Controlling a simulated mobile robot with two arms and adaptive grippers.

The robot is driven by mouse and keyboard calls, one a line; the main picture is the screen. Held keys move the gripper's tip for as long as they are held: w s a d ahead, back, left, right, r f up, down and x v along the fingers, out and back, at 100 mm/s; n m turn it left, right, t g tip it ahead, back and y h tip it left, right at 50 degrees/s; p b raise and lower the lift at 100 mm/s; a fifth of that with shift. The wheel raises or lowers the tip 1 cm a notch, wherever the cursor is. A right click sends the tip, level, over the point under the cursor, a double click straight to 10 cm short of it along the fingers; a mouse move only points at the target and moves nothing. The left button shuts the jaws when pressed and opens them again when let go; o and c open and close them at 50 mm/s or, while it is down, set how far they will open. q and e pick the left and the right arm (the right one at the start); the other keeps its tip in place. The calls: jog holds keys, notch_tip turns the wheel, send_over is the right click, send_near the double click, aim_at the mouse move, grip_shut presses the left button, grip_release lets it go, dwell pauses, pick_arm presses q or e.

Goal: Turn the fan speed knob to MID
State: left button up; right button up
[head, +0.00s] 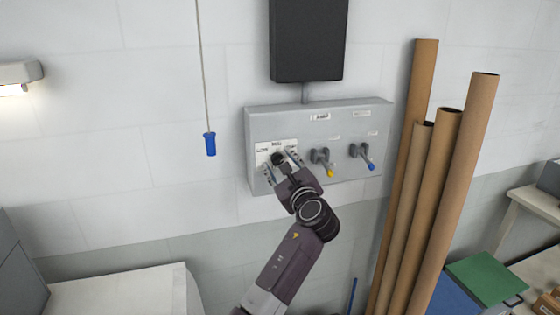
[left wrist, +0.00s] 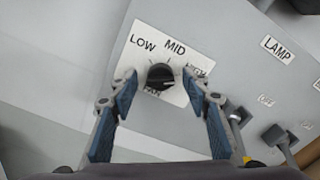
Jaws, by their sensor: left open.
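The fan speed knob (left wrist: 160,76) is round and black, on a white label plate (left wrist: 150,50) marked LOW, MID and a partly covered third word. FAN is printed below the knob. I cannot clearly tell which mark it points to. In the head view the dark knob (head: 278,158) is at the left of the grey control panel (head: 350,112). My left gripper (head: 281,165) is open in front of it. In the left wrist view its blue-padded fingers (left wrist: 159,82) stand on either side of the knob, with visible gaps. My right gripper is not in view.
Two lever switches, one yellow-tipped (head: 322,158) and one blue-tipped (head: 362,155), sit right of the knob. A pull cord with a blue handle (head: 210,144) hangs at left. Several brown tubes (head: 450,170) lean at right. A black box (head: 308,40) is above the panel.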

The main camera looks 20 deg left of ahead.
pick_arm(q)
jog(key=shift+c, duration=0.6)
jog(key=c, duration=1)
jog(key=shift+c, duration=0.2)
jog(key=n+b, duration=0.3)
jog(key=shift+f+n, duration=0.25)
jog(key=shift+n, duration=0.15)
jog(key=n+b, duration=0.2)
jog(key=shift+n+b, duration=0.35)
jog(key=shift+n, duration=0.05)
jog(key=n+b, duration=0.2)
jog(key=n, duration=0.1)
jog(key=shift+a, duration=0.1)
jog(key=shift+n+b, duration=1)
jog(key=shift+n, duration=0.1)
